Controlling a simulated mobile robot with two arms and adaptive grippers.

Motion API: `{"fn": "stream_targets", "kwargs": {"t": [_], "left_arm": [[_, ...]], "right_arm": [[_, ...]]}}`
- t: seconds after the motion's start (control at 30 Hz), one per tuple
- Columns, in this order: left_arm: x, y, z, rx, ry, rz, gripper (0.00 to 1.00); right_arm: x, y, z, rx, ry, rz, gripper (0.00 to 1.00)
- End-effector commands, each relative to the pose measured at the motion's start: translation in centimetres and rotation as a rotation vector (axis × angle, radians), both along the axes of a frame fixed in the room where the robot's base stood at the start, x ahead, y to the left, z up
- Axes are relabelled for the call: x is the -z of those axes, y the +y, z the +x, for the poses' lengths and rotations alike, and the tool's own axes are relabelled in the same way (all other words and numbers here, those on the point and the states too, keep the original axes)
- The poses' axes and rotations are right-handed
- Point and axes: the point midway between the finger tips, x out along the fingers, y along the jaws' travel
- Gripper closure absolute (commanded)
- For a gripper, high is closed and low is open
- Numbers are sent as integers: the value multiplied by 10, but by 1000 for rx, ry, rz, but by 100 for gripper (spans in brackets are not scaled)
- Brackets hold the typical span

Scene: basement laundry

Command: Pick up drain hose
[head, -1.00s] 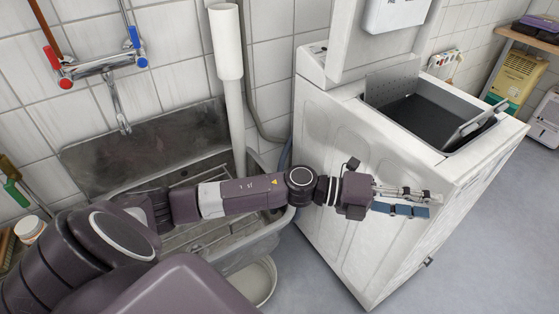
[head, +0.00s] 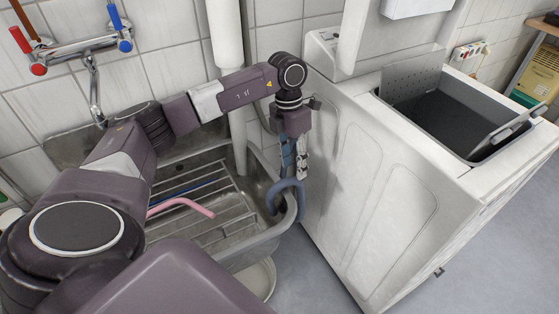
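The grey-blue drain hose (head: 299,202) hooks over the right rim of the sink (head: 262,240), beside the washing machine. Its bent top shows; one end drops inside the sink and its lower run is hidden. My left gripper (head: 296,176) points down right above the hose's bend, with its fingertips at or very near the hose. I cannot tell whether they touch it or how far apart the fingers are. My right gripper is not in view.
The white washing machine (head: 375,190) stands close to the right of my gripper, its lid open. A white pipe (head: 224,35) rises behind the sink. A pink tube (head: 182,203) lies on the sink's rack. A bucket (head: 259,279) sits below the sink.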

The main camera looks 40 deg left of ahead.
Motion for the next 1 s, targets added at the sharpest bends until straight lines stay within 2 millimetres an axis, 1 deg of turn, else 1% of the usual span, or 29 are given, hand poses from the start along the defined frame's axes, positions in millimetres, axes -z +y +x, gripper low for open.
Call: {"fn": "stream_targets", "kwargs": {"t": [0.03, 0.17, 0.4, 0.53, 0.73, 0.77, 1.0], "left_arm": [[8, -1, -1, 1, 2, -1, 60], [22, -3, -1, 1, 2, -3, 60], [56, -7, -3, 2, 2, -5, 60], [63, -9, -2, 3, -1, -5, 60], [63, -9, -2, 2, -2, -5, 60], [63, -9, -2, 2, -2, -5, 63], [63, -9, -2, 3, -1, -5, 89]], "right_arm": [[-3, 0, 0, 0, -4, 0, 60], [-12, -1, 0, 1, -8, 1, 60], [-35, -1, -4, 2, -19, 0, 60], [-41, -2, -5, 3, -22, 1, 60], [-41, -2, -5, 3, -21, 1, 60], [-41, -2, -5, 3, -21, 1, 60], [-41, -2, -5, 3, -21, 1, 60]]}}
